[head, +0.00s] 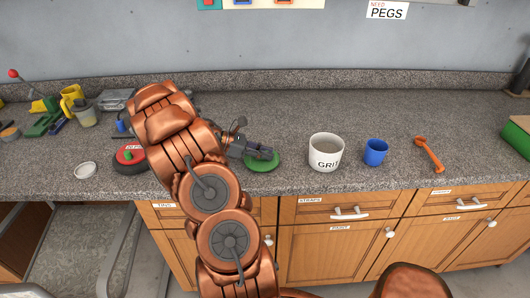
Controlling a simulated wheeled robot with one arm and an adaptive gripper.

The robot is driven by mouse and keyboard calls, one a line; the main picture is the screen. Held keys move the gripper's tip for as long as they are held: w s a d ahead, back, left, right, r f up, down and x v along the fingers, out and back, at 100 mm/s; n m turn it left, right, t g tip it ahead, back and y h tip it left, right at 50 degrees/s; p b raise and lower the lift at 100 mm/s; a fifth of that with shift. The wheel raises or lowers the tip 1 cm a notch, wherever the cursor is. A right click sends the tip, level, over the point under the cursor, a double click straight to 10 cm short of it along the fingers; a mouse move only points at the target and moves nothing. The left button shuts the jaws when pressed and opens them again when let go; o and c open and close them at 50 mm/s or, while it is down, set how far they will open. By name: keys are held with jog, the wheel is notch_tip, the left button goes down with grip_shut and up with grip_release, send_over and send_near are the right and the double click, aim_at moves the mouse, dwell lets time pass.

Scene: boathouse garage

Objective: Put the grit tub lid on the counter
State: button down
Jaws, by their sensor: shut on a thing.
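The white grit tub (324,159), marked "GRIT", stands upright and open on the counter (300,185). A green round lid (262,166) is just left of the tub, apart from it, low over or resting on the counter; I cannot tell which. My gripper (264,155) reaches in from the left and is shut on the top of this lid. The fingers hide the lid's middle, and its grip is too small to see clearly.
A red-topped round container (130,154) and a small white lid (85,171) are left of my arm. Bare counter lies behind the tub and near the right end.

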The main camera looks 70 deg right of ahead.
jog(key=shift+f, duration=0.15)
jog(key=c, duration=1)
grip_release()
jog(key=shift+c, duration=0.2)
jog(key=c, duration=0.4)
jog(key=shift+w, duration=0.15)
jog(key=shift+w+a+r, duration=0.3)
jog(key=shift+w+r, duration=0.1)
jog(key=shift+w, duration=0.15)
jog(key=shift+w+p, duration=0.1)
jog(key=shift+p, duration=0.2)
jog(key=shift+w+a+r, duration=0.25)
jog(key=shift+w, duration=0.25)
